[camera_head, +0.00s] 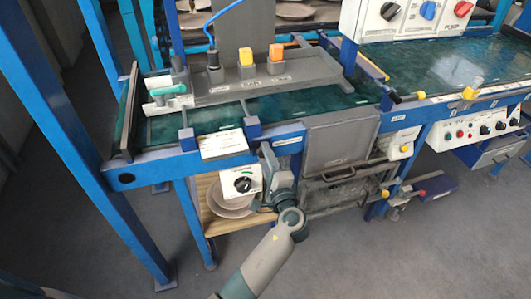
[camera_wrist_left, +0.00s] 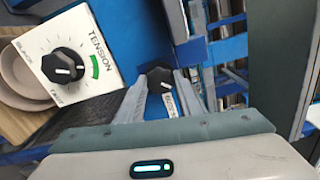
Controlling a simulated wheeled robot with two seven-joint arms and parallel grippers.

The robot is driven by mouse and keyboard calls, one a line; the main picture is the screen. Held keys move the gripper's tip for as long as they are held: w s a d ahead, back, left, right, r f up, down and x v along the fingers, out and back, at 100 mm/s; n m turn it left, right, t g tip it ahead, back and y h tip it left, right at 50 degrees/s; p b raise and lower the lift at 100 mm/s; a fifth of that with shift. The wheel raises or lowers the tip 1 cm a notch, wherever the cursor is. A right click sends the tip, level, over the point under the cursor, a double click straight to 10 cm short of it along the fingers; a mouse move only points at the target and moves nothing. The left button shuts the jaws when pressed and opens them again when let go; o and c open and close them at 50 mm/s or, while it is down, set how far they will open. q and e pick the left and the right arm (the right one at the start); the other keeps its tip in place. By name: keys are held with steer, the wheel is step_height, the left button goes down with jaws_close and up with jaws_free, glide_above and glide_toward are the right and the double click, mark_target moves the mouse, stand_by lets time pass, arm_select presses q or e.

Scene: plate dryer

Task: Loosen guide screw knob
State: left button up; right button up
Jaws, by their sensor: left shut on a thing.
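A black lobed knob (camera_wrist_left: 160,78) with a pale mark on its face shows in the left wrist view, on the blue frame. A small white label (camera_wrist_left: 170,104) is just below it. My left gripper (camera_wrist_left: 161,84) has its two grey fingers shut on this knob, one on each side. In the head view my left gripper (camera_head: 268,157) reaches up to the front rail, just right of the white tension dial box, and hides the knob. My right gripper is in neither view.
The white tension box (camera_head: 241,183) with its black dial is close left of my gripper; it also shows in the left wrist view (camera_wrist_left: 68,61). Plates (camera_head: 231,199) sit on a wooden shelf below. A grey panel (camera_head: 340,143) hangs to the right. The floor in front is clear.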

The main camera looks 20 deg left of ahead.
arm_select(q)
steer(key=shift+r+m, duration=0.1)
steer(key=shift+m, duration=0.2)
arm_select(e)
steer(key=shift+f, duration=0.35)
arm_select(q)
steer(key=o, duration=1)
steer(key=shift+o, duration=0.2)
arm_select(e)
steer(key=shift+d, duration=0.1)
